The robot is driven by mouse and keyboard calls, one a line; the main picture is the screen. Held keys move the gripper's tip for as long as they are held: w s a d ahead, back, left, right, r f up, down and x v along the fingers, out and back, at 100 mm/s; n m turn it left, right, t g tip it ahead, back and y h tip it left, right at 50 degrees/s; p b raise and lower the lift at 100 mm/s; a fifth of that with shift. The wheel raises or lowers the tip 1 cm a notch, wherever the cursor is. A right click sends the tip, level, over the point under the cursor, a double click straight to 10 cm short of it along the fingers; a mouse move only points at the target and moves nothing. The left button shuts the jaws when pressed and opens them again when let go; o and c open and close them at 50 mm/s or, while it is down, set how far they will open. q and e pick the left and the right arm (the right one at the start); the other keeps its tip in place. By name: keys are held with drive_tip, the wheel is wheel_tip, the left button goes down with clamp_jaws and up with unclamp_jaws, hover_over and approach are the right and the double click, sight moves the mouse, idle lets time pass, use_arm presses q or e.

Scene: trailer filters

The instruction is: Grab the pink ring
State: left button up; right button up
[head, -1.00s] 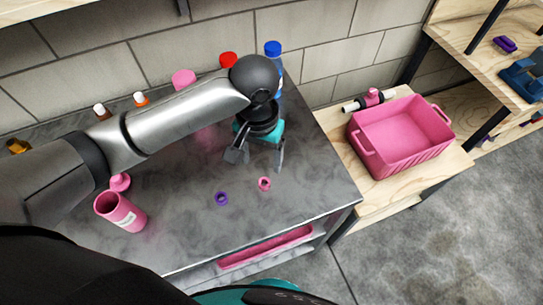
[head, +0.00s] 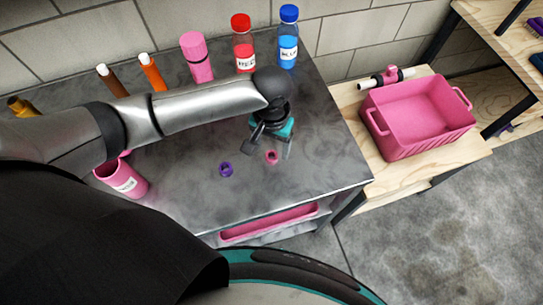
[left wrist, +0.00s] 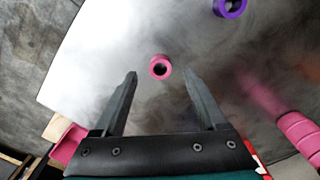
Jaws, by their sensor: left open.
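The pink ring (head: 271,157) lies on the grey metal table (head: 330,165), near its front right part. My left gripper (head: 270,145) is over the table just at the ring in the head view. In the left wrist view the pink ring (left wrist: 160,67) shows between and beyond the fingertips of the open gripper (left wrist: 160,78). Nothing is between the fingers, and the ring appears apart from them. A purple ring (head: 226,169) lies to the left of the pink one and also shows in the left wrist view (left wrist: 230,7). My right gripper is not in view.
A pink cup (head: 122,179) leans on the table at left. Red (head: 243,45) and blue (head: 288,40) bottles and a pink cylinder (head: 196,57) stand along the wall. A pink bin (head: 418,118) sits on a wooden bench to the right, beside a pipe piece (head: 389,77).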

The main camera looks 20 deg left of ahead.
sight(271, 156)
use_arm(q)
wheel_tip(271, 156, down, 4)
drive_tip(key=shift+r+b, duration=0.2)
drive_tip(key=shift+b, duration=0.2)
clamp_jaws()
idle(0.3)
